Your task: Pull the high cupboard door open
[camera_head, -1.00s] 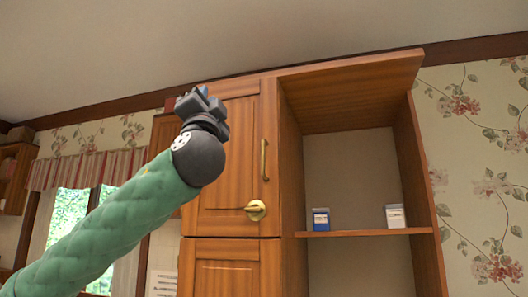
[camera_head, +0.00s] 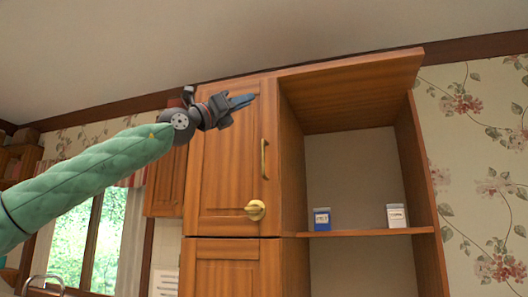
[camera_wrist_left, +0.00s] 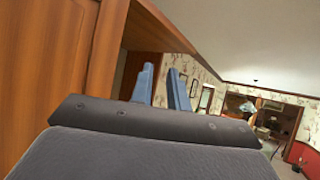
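The high cupboard door (camera_head: 225,165) is a wooden panel that looks shut. It has an upright brass bar handle (camera_head: 264,158) near its right edge and a round brass knob (camera_head: 255,210) near its lower right corner. My left gripper (camera_head: 246,100) is in front of the door's top, pointing right, above and left of the bar handle and apart from it. In the left wrist view its two blue-grey fingers (camera_wrist_left: 161,88) stand apart with a narrow gap and nothing between them. The handle is not visible there. My right gripper is not in view.
An open shelf bay right of the door has a shelf (camera_head: 365,233) with a blue and white box (camera_head: 321,219) and a white box (camera_head: 397,215) on it. Another door (camera_head: 230,268) is below. A window (camera_head: 90,240) and a tap (camera_head: 42,284) are at left.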

